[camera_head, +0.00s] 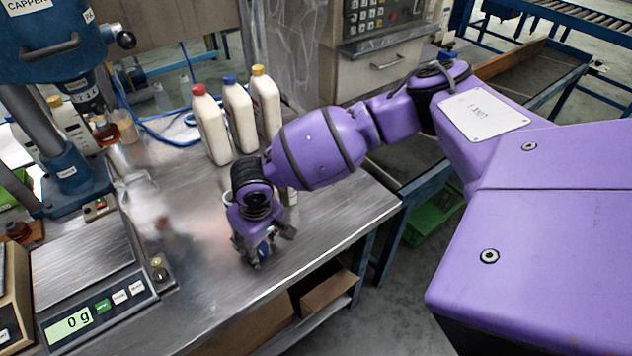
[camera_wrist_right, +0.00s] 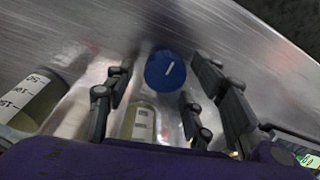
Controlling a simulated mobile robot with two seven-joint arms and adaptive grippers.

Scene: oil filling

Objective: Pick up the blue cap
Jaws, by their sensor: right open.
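The blue cap (camera_wrist_right: 165,70) is round with a short white mark on top, and lies on the metal table (camera_head: 330,225). In the right wrist view it sits between the fingers of my right gripper (camera_wrist_right: 162,72), with visible gaps on both sides. The gripper is open and appears not to touch the cap. In the head view my right gripper (camera_head: 262,252) points down near the front edge of the table, and a bit of blue shows between its fingers. My left gripper is not in view.
Bottles with red (camera_head: 211,125), blue (camera_head: 239,115) and yellow (camera_head: 266,100) caps stand behind my arm. A scale (camera_head: 85,265) reading 0 g and a blue capper machine (camera_head: 62,60) are at the left. A graduated container (camera_wrist_right: 35,100) stands beside the gripper.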

